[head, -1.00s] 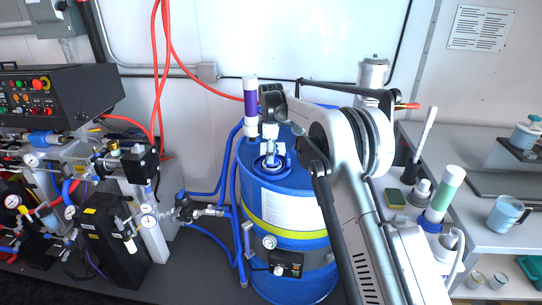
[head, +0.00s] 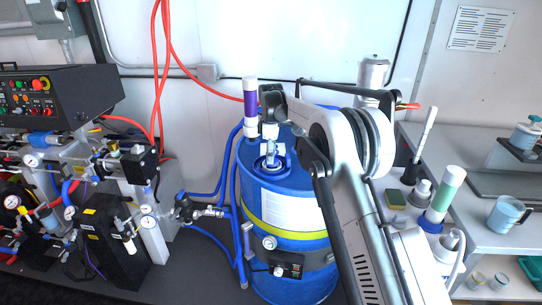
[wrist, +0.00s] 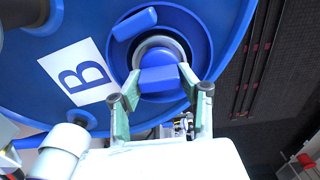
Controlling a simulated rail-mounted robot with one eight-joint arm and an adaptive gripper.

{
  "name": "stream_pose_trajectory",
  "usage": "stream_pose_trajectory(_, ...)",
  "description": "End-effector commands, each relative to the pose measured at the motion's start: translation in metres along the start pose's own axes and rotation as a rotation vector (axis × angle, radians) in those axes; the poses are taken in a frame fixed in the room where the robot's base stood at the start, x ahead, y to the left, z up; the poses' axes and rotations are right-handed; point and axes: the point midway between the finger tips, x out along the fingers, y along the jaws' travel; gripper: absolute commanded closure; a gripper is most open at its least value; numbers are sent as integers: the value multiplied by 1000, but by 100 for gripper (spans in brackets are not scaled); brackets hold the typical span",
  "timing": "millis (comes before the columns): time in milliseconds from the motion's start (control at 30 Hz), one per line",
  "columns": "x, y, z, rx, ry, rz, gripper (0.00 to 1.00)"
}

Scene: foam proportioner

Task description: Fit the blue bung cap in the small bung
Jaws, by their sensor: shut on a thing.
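A blue drum (head: 285,235) with a yellow band stands in the middle of the head view. In the wrist view its blue top (wrist: 60,45) carries a white label with a "B". My gripper (wrist: 159,76) is shut on the raised block of the blue bung cap (wrist: 160,82), with one green finger on each side. The cap is over the small bung (wrist: 160,44), whose grey ring shows around its far side inside a round recess. The near side is hidden by the cap and fingers, so I cannot tell how deep the cap sits.
A blue bar (wrist: 135,23) lies at the recess's edge, close to the cap. A purple and white cylinder (head: 250,105) rises beside the drum. Blue hoses and a valve (head: 195,210) are at its left. A bench (head: 480,200) with containers stands at the right.

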Motion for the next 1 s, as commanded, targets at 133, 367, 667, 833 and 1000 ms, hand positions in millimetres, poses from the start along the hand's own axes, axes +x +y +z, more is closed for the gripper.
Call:
stream_pose_trajectory(133,1,0,0,0,0,0,90)
stream_pose_trajectory(367,5,0,0,0,0,0,90)
stream_pose_trajectory(667,10,0,0,0,0,0,90)
stream_pose_trajectory(833,13,0,0,0,0,0,90)
stream_pose_trajectory(1000,12,0,0,0,0,0,56)
